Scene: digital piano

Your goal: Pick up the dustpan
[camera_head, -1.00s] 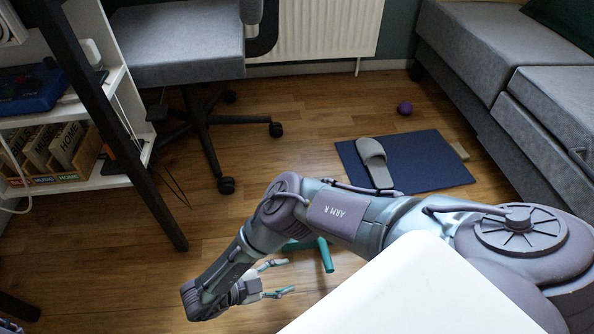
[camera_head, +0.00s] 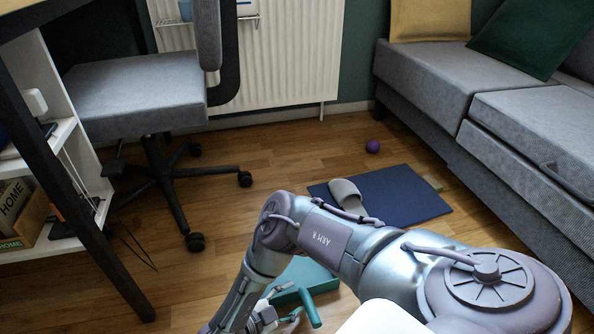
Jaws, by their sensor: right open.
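The teal dustpan (camera_head: 318,278) lies on the wooden floor at the lower middle, with its handle pointing toward the bottom of the picture. My right arm hides part of it. My right gripper (camera_head: 287,305) is at the bottom, just left of the dustpan's handle, with its fingers apart and nothing seen between them. I cannot tell whether a finger touches the dustpan. My left gripper is out of view.
A grey office chair (camera_head: 135,95) and a desk with shelves stand at the left. A blue mat (camera_head: 405,195) with a grey slipper (camera_head: 346,193) lies beyond my arm. A purple ball (camera_head: 373,146) is near the grey sofa (camera_head: 440,75). Floor between chair and mat is clear.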

